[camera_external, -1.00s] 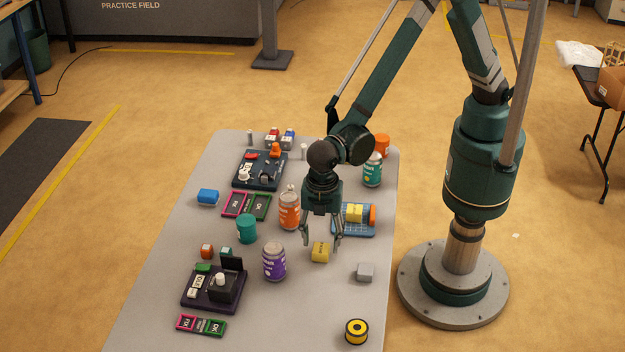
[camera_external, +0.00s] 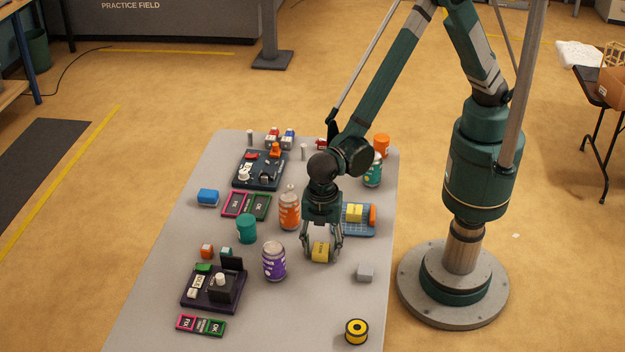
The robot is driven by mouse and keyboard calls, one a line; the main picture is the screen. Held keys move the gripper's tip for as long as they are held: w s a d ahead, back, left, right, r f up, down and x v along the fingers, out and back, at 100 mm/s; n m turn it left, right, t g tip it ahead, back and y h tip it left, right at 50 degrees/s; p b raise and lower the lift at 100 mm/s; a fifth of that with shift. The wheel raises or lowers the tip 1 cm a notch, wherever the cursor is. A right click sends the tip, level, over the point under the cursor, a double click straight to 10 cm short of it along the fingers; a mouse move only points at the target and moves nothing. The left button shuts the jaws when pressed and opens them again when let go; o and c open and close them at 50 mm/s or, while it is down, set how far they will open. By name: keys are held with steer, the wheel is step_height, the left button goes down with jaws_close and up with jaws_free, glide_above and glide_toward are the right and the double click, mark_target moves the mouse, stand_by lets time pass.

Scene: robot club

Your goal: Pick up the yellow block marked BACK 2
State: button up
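A yellow block (camera_external: 320,252) with small dark lettering, too small to read, sits on the grey table (camera_external: 310,310). My gripper (camera_external: 322,254) is lowered over it, pointing down, with one finger on the left side of the block and one on the right. The fingers look open around the block; I cannot tell whether they touch it. Another yellow block (camera_external: 355,211) lies on a blue tray (camera_external: 345,229) behind and to the right of my gripper.
A purple can (camera_external: 274,262) stands close left of my gripper, and an orange can (camera_external: 289,212) stands behind it. A grey block (camera_external: 365,271) lies to the right. A yellow-black spool (camera_external: 356,332) is at the front. The table between them is clear.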

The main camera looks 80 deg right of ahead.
mark_target(321, 244)
steer(key=c, duration=0.8)
steer(key=shift+r, duration=0.1)
steer(key=shift+r+p, duration=0.8)
steer(key=shift+r, duration=4.1)
